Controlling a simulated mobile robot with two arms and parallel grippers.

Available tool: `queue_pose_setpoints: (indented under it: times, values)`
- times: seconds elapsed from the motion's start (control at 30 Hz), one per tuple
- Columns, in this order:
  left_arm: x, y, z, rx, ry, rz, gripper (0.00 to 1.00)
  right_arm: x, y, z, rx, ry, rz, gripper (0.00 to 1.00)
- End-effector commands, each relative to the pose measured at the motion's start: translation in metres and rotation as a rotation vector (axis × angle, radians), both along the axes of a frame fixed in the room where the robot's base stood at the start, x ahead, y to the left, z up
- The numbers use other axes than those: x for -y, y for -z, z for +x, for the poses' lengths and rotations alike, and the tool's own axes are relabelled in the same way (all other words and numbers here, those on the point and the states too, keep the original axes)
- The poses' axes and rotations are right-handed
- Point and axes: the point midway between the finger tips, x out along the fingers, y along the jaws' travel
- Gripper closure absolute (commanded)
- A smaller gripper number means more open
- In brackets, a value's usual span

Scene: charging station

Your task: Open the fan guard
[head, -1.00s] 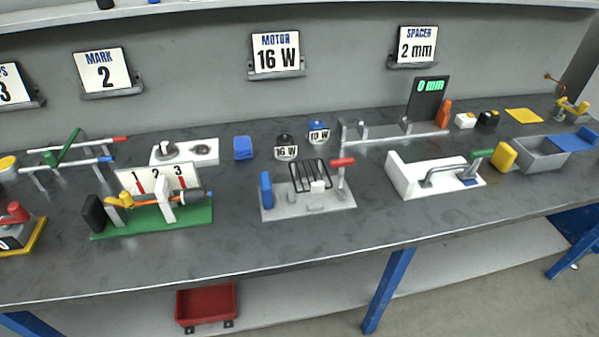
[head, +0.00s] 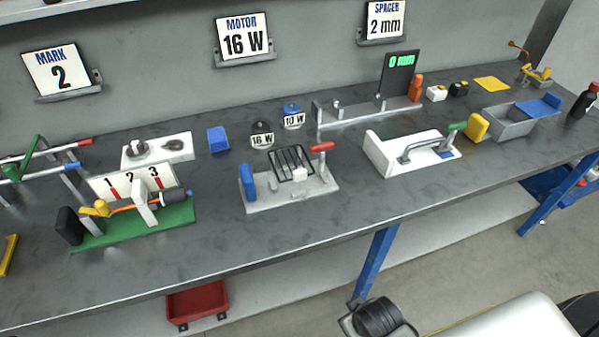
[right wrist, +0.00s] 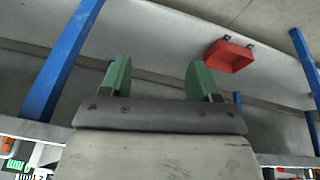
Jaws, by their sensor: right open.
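The fan guard (head: 291,160) is a dark wire grille on a grey base plate (head: 297,197) in the middle of the bench. It appears lowered over the plate, with a small white block at it. A red handle (head: 322,147) stands at the plate's right and a blue block (head: 247,185) at its left. My right gripper (right wrist: 158,78) shows in the right wrist view with two green fingers apart and nothing between them. It is away from the guard; only part of my arm shows at the bottom right of the head view. My left gripper is out of view.
A green fixture marked 1 2 3 (head: 170,221) stands left of the plate, and a white fixture with a grey handle (head: 382,158) stands right. Motors labelled 16 W (head: 262,140) and 10 W (head: 293,120) sit behind. A red bin (head: 196,303) is below the bench.

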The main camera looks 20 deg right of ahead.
Motion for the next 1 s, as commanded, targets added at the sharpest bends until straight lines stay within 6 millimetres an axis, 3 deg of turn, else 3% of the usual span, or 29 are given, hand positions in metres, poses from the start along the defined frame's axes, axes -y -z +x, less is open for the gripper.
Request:
queue_pose_setpoints:
  times: [0.13, 0.2, 0.5, 0.73, 1.0]
  values:
    - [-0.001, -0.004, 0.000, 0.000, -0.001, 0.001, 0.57, 0.014, -0.063, 0.031, 0.163, -0.041, -0.085, 0.38]
    - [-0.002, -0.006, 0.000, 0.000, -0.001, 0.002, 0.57, 0.025, -0.096, 0.058, 0.308, -0.090, -0.177, 0.38]
    - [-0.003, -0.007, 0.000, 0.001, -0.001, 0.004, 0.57, 0.041, -0.162, 0.140, 0.765, -0.360, -0.504, 0.38]
    - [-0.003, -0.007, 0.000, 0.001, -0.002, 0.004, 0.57, 0.025, -0.192, 0.191, 1.099, -0.756, -0.783, 0.38]
    - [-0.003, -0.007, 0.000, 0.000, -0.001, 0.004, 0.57, 0.004, -0.189, 0.208, 1.275, -1.138, -0.933, 0.38]
